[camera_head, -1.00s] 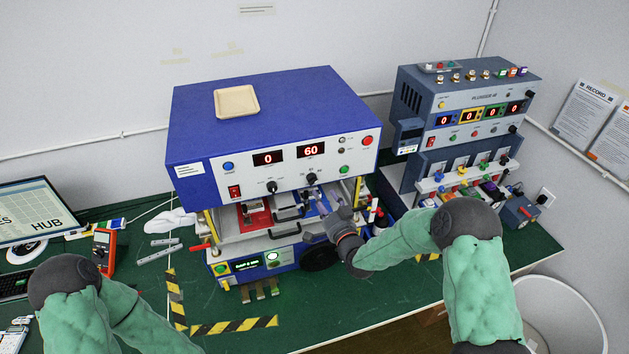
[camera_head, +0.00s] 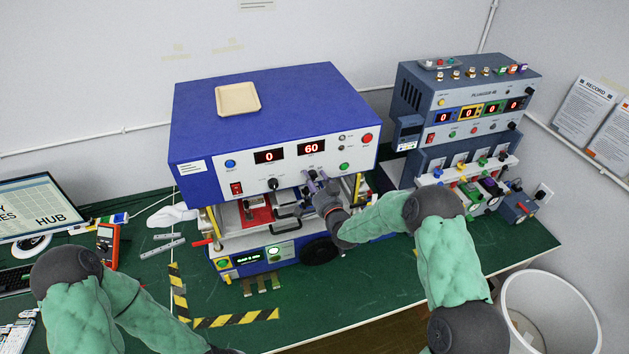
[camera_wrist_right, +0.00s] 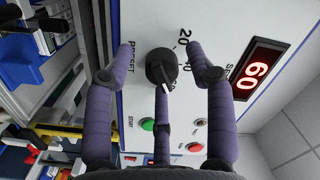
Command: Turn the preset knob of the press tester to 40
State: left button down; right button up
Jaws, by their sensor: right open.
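The blue press tester (camera_head: 250,110) stands on the green bench. Its right red display (camera_head: 311,148) reads 60, also seen sideways in the right wrist view (camera_wrist_right: 258,76). The black preset knob (camera_wrist_right: 160,68) has a white pointer mark, with 20 and 40 printed beside it. My right gripper (camera_head: 312,180) is at the tester's front panel and largely hides the knob in the head view. In the right wrist view its purple fingers (camera_wrist_right: 160,58) are open on either side of the knob, with gaps, not closed on it. My left arm is at lower left; its fingers are out of view.
The left display (camera_head: 268,156) reads 0. A green button (camera_wrist_right: 147,124) lies near the knob. A grey-blue plunger tester (camera_head: 462,105) stands to the right. Yellow-black tape (camera_head: 235,320) marks the bench in front. A white bin (camera_head: 550,320) stands at lower right.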

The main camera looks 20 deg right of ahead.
jog(key=c, duration=1.1)
jog(key=shift+f, duration=0.1)
grip_shut()
